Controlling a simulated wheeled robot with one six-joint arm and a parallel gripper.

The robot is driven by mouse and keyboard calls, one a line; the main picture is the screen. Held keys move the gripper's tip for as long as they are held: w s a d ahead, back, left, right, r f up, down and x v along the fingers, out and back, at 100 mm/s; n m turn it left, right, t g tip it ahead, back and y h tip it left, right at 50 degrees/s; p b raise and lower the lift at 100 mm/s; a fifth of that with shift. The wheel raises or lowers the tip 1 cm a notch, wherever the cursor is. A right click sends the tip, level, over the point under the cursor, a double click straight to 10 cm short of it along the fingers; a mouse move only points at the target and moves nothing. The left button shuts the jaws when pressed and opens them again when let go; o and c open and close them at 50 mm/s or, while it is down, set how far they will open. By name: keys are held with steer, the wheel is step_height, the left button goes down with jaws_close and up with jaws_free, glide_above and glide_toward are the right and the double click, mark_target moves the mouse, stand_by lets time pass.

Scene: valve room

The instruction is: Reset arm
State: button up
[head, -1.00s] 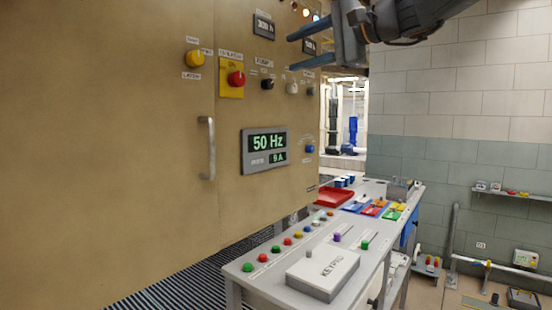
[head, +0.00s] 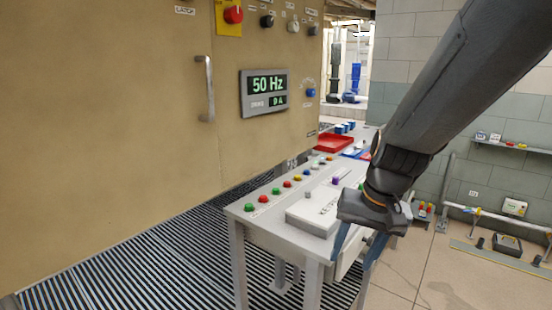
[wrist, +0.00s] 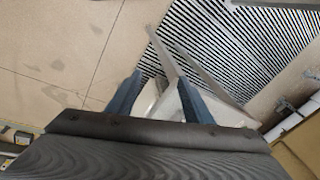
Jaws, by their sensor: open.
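My gripper (head: 358,250) points down beside the right front end of the grey console table (head: 262,228). Its two blue fingers are apart, with nothing between them that I can make out as held. In the wrist view the gripper (wrist: 160,100) also shows spread fingers, with pale table parts and the floor beyond. My arm comes down from the upper right in the head view and hides the right part of the console.
A tan cabinet (head: 120,120) with a handle (head: 205,90) and a 50 Hz display (head: 264,92) stands left. The console carries coloured buttons, a keypad box (head: 312,215) and a red tray (head: 334,144). Striped grating (head: 170,260) and open tiled floor (head: 420,270) lie below. A shelf (head: 510,146) is on the right wall.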

steer(key=s+d+f+n+g+h+b, duration=0.1)
steer(key=s+d+f+n+b, duration=0.2)
steer(key=s+f, duration=0.5)
steer(key=shift+s+f+g+h, duration=0.15)
steer(key=shift+f+g+h, duration=0.25)
steer(key=shift+f, duration=0.2)
